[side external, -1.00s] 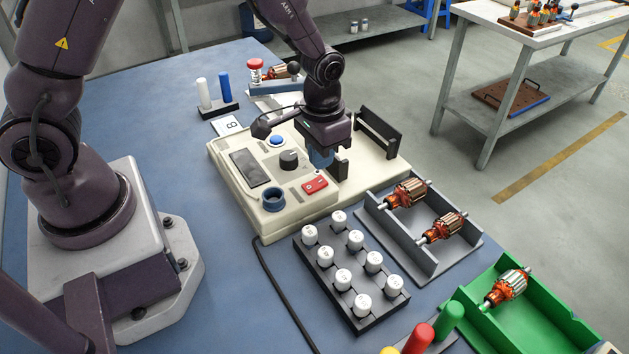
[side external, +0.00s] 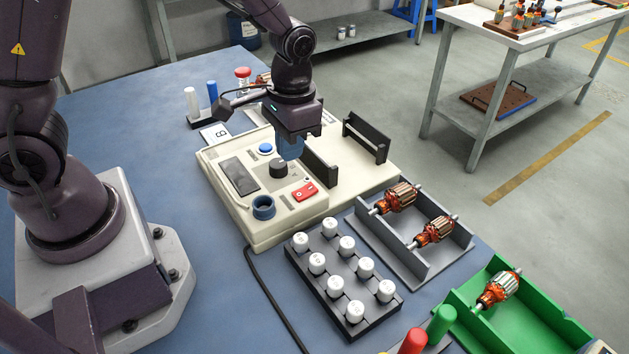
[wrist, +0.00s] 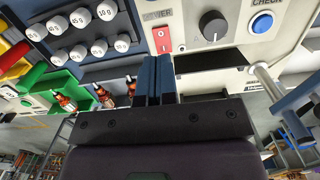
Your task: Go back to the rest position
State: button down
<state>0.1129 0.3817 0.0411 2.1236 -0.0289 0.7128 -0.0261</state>
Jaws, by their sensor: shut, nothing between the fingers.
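My gripper (side external: 291,147) is shut and empty above the beige test device (side external: 240,230), near its black knob (side external: 278,168). In the wrist view my gripper's blue fingers (wrist: 156,75) are together with nothing between them. The device has a blue button (side external: 265,149), a red switch (side external: 305,192), a dark screen (side external: 240,174) and a blue ring socket (side external: 263,207). Two black upright supports stand on the device; the far one (side external: 366,138) is empty, and the near one (side external: 320,168) is partly behind my gripper.
A black rack (side external: 345,290) holds several white weights. A grey tray (side external: 455,255) holds two copper armatures (side external: 401,197). A green bin (side external: 540,325) holds one armature (side external: 498,290). Red and green cylinders (side external: 440,325) stand at the front. Blue table surface is free at left (side external: 130,130).

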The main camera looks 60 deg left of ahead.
jog(key=s+a+r+t, duration=0.1)
jog(key=s+r+t, duration=0.2)
jog(key=s+r, duration=0.3)
jog(key=s+a+r+t, duration=0.1)
jog(key=s+r+t, duration=0.2)
jog(key=r, duration=0.9)
jog(key=s, duration=0.3)
jog(key=shift+s+a+r, duration=0.25)
jog(key=shift+s+r, duration=0.1)
jog(key=shift+r, duration=0.05)
